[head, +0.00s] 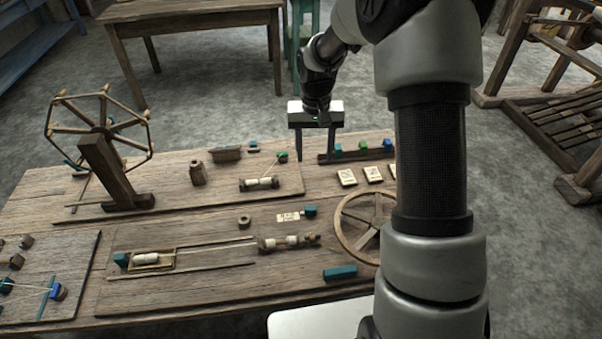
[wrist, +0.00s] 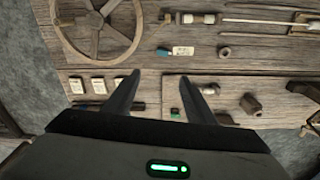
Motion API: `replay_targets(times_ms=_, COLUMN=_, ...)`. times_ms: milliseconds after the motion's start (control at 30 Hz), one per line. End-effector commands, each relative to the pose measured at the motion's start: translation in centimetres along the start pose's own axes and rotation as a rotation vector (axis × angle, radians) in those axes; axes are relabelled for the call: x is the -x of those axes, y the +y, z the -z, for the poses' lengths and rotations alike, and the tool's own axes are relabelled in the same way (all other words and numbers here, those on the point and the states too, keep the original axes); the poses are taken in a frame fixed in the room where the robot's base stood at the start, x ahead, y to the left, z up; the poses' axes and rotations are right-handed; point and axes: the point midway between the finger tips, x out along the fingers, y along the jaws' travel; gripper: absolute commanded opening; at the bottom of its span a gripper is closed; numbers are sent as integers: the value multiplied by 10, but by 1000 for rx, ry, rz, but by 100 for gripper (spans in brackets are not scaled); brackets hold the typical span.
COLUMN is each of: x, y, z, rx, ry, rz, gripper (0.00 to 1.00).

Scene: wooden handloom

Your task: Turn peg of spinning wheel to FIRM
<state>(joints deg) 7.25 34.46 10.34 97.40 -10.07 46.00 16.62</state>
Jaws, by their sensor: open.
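The spinning wheel's round wooden wheel (head: 345,240) stands on the front board, with a spindle (head: 292,241) to its left. A small teal peg (head: 311,210) sits beside a pale label plate (head: 288,217); its writing is too small to read. In the wrist view, the peg (wrist: 162,52) is beyond my fingertips, with the label (wrist: 183,51) right of it and the wheel (wrist: 97,28) to its left. My gripper (head: 315,157) is open, pointing down above the back of the table, behind the peg and apart from it. Nothing shows held between the fingers (wrist: 160,80).
A rack with blue and green blocks (head: 362,150) lies right of my gripper. Pale cards (head: 347,177) lie in front of it. A bobbin with a green knob (head: 282,156) is to the left. A skein winder (head: 117,175) stands at left. A teal block (head: 340,272) lies near the front.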

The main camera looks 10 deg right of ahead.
Motion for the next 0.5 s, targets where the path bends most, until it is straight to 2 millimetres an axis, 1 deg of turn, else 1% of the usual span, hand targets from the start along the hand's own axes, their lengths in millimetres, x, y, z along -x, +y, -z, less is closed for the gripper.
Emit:
replay_targets(times_ms=33, x=-35, y=-2, z=3, rx=-9, ry=-23, rz=5, gripper=50)
replay_targets(times_ms=100, x=-58, y=-4, z=7, rx=-19, ry=-39, rz=9, gripper=50)
replay_targets(times_ms=200, x=-77, y=-5, z=10, rx=-28, ry=-52, rz=13, gripper=50)
replay_targets(times_ms=367, x=-92, y=-6, z=10, rx=-31, ry=-57, rz=15, gripper=50)
replay_targets(times_ms=467, x=-107, y=-6, z=8, rx=-30, ry=-59, rz=14, gripper=50)
replay_targets(times_ms=500, x=-115, y=-6, z=7, rx=-29, ry=-59, rz=14, gripper=50)
